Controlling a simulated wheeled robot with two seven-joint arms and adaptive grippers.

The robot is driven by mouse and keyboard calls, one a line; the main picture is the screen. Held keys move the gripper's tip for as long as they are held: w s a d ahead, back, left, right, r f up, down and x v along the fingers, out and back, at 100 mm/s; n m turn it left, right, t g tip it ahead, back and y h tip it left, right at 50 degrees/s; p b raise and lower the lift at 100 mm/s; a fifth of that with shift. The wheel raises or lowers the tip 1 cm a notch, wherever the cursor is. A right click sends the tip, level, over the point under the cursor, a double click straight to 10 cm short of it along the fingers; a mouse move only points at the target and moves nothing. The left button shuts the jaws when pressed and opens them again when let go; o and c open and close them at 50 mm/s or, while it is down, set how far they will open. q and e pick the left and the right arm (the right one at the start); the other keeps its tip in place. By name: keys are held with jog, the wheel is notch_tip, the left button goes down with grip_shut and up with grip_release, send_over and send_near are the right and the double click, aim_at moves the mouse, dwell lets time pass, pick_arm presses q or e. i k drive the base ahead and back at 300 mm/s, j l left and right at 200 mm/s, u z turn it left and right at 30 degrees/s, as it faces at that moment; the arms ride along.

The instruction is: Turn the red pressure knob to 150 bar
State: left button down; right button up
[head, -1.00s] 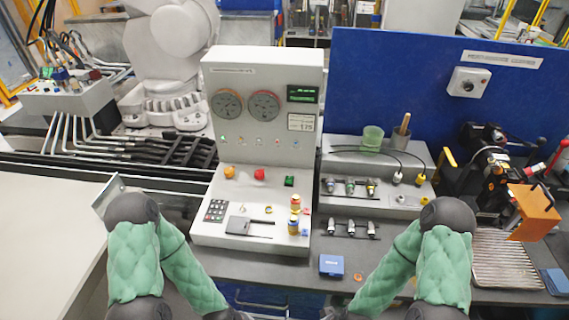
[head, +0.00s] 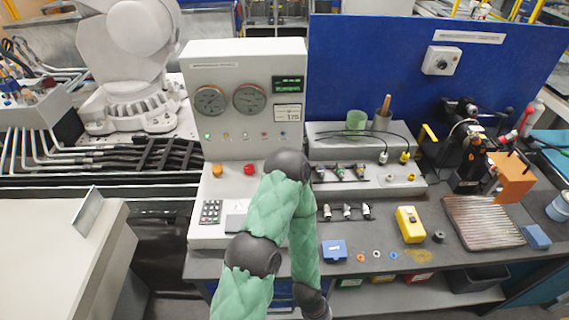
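The red knob (head: 249,169) sits on the sloped front of the grey control console (head: 205,235), right of an orange knob (head: 217,170). Its setting is too small to read. Two round gauges (head: 210,100) (head: 250,98) are on the upright panel, with a lit green display (head: 288,83) and a white number label (head: 288,113) beside them; the figures are not clear. One of my green padded arms crosses in front of the console's right part, its bent joint just right of the red knob. Its dark wrist reaches the bottom edge. I see neither gripper's fingers.
A blue box (head: 334,250) and small rings lie near the bench's front edge. A ribbed tray (head: 480,222) is at the right.

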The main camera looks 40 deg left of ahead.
aim_at(249, 169)
jog(key=j+z, duration=0.1)
jog(key=z, duration=0.15)
jog(key=k+j+u, duration=0.1)
jog(key=u, duration=1)
